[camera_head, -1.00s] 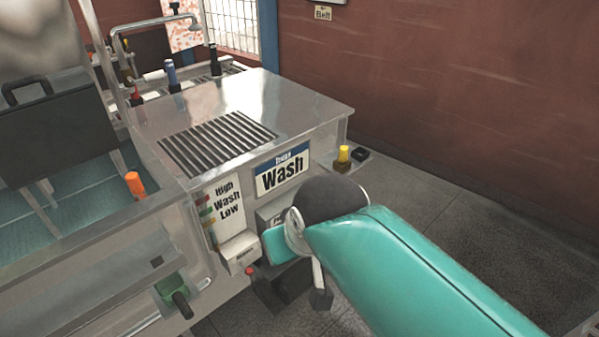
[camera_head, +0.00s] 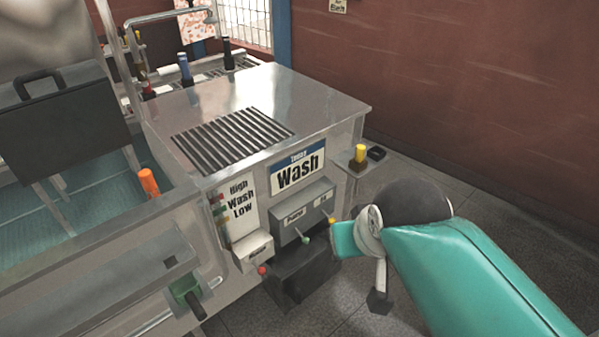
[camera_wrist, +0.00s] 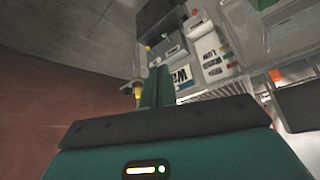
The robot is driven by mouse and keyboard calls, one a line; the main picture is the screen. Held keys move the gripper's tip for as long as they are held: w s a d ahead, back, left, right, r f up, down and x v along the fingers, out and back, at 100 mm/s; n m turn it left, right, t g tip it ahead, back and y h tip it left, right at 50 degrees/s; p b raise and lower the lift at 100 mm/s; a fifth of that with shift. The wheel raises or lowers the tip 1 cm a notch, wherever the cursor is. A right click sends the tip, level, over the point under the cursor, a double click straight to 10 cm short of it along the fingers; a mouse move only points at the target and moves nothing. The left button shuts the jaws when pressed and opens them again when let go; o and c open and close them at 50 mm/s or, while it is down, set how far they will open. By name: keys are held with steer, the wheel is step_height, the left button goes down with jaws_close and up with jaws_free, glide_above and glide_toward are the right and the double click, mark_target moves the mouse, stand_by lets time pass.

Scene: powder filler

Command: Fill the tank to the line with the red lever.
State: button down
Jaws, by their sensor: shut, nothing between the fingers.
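A small red-tipped lever (camera_head: 262,271) sticks out below a white box (camera_head: 253,250) on the front of the steel machine. The tank (camera_head: 85,215) at the left holds blue-green water. A panel beside it reads High, Wash, Low (camera_head: 240,205), with coloured marks along its left edge. I cannot make out the water level against a line. My gripper (camera_wrist: 155,88) is shut and empty in the wrist view, its green fingers pointing toward the machine front. In the head view my teal arm end is right of the lever, apart from it.
A grey box (camera_head: 303,215) with green-tipped and yellow-tipped levers lies between the red lever and my arm. A dark pedal-like block (camera_head: 305,275) sits below. An orange handle (camera_head: 149,182) stands at the tank edge. A green handle (camera_head: 186,291) is lower left. Open floor lies right.

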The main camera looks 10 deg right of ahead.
steer(key=c, duration=1.2)
jaws_free()
steer(key=shift+c, duration=0.9)
steer(key=shift+a, duration=0.2)
